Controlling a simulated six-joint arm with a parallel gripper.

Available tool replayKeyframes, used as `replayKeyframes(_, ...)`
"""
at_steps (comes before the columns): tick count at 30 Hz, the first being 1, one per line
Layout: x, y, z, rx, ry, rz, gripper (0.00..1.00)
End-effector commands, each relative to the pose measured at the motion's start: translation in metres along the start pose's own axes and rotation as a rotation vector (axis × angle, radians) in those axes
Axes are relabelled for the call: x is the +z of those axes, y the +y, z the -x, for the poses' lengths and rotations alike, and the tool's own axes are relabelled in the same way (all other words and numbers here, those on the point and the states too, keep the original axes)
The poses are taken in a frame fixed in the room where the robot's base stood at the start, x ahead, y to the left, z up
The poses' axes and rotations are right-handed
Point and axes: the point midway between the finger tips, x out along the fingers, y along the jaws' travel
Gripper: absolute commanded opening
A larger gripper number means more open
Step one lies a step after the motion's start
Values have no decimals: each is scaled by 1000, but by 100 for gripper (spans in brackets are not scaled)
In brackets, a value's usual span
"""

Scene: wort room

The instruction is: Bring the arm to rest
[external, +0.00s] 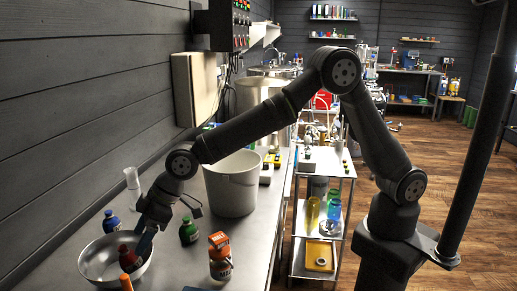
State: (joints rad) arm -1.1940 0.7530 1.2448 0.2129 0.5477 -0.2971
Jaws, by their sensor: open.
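My arm reaches over the steel bench (215,270) from its base at the right. My gripper (144,238) points down at the right rim of a metal bowl (96,262). It is open, and its fingertips are partly in shadow. A dark bottle with a red cap (129,260) is inside the bowl, just below and left of the gripper. I cannot tell whether a finger touches it.
A blue-capped bottle (111,222) stands behind the bowl, near a clear cylinder (132,182). A green-capped bottle (188,232) and an orange-topped bottle (220,258) stand right of the gripper. A large white bucket (231,185) is behind them. A wall control box (196,88) is at the left.

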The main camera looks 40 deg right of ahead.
Motion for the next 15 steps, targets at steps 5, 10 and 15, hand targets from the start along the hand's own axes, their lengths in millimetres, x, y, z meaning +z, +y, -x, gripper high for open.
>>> replayKeyframes(5, 0, 0, -32, -1, 0, 1, 65)
replayKeyframes(10, 1, -1, -59, -1, -1, 1, 65)
replayKeyframes(15, -21, -1, -29, 1, 7, 0, 65)
